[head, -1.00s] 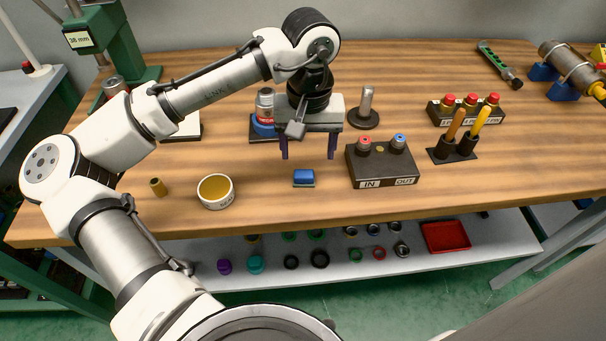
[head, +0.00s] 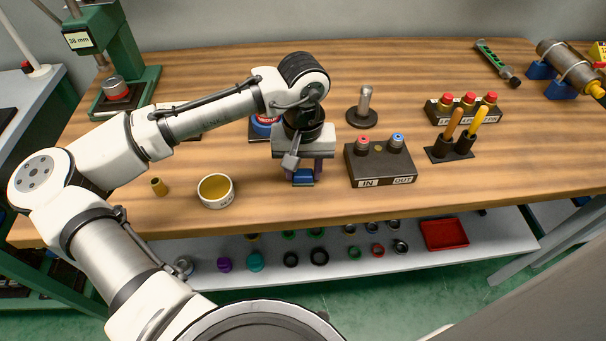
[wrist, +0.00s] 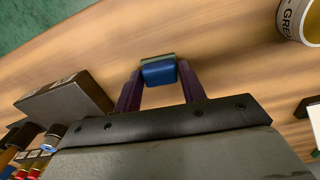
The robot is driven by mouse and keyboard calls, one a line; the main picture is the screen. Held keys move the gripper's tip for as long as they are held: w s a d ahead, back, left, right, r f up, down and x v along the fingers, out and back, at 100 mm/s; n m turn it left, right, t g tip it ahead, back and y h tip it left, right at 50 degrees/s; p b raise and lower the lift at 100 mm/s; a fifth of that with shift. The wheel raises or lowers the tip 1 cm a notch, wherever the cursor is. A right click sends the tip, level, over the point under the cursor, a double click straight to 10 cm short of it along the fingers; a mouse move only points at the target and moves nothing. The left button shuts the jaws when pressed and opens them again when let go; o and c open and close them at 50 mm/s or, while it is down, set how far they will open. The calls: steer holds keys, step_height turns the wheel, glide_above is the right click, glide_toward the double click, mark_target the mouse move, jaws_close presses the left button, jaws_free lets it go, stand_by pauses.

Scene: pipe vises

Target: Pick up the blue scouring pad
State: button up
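The blue scouring pad (head: 303,181) lies on the wooden bench, left of the black IN/OUT box. It is a small blue block with a greenish layer and also shows in the wrist view (wrist: 159,73). My gripper (head: 302,175) is low over the pad, pointing down. In the wrist view its two purple fingers (wrist: 158,82) stand on either side of the pad, the pad between their tips. A small gap seems to remain at the sides, so the fingers look open. My gripper hides the pad's upper part in the head view.
The IN/OUT box (head: 381,164) stands close to the right of my gripper. A white-rimmed tin (head: 216,191) stands to the left, with a small brass cylinder (head: 159,187) beyond it. A metal post on a round base (head: 363,108) is behind. The bench front edge is near.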

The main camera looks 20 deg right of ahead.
mark_target(303, 172)
steer(key=c, duration=0.4)
step_height(303, 172, up, 10)
steer(key=shift+b, duration=0.3)
steer(key=o, duration=0.4)
steer(key=c, duration=0.3)
steer(key=shift+d, duration=0.1)
